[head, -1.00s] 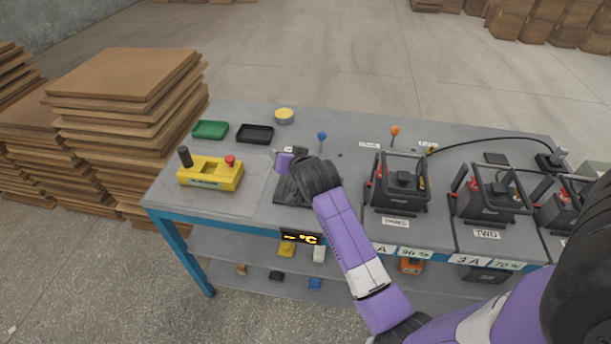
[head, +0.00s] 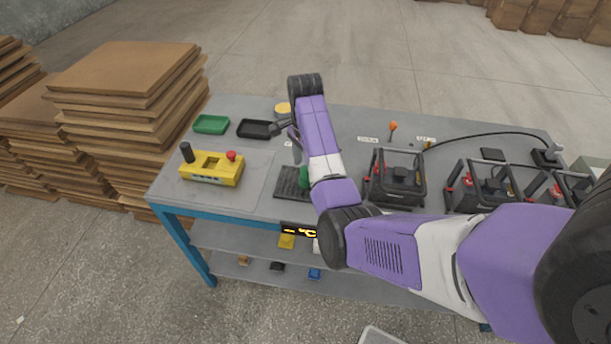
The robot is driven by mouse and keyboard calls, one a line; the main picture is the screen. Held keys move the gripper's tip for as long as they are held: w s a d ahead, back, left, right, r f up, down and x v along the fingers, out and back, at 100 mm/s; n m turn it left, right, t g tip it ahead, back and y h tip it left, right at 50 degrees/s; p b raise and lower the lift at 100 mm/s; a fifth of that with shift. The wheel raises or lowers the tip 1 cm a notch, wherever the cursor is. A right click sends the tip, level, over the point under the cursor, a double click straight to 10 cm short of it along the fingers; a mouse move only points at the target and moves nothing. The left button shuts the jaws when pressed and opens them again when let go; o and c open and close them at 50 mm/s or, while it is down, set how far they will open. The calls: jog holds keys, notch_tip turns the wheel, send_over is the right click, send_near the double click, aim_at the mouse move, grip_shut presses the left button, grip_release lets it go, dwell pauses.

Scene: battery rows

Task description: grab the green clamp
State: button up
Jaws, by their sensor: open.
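A small green object (head: 304,176), which looks like the green clamp, stands on the black ribbed mat (head: 287,186) in the middle of the table. Its right side is partly hidden by my arm, and its exact shape is too small to tell. My gripper (head: 286,142) is open, behind and above the mat, up and to the left of the green object. No object shows between its fingers, though my arm hides part of it.
On the table are a yellow control box (head: 211,169), a green tray (head: 211,124), a black tray (head: 256,128), a yellow round item (head: 282,108) and black-framed battery units (head: 396,178). Small coloured items, including a blue one (head: 314,274), lie on the lower shelf. Stacked boards (head: 125,95) stand left.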

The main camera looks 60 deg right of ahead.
aim_at(305, 175)
jog(key=shift+d+f+p, duration=0.15)
jog(key=shift+f+p, duration=0.3)
jog(key=shift+f, duration=2.25)
jog(key=c, duration=1.3)
jog(key=shift+w+r, duration=0.1)
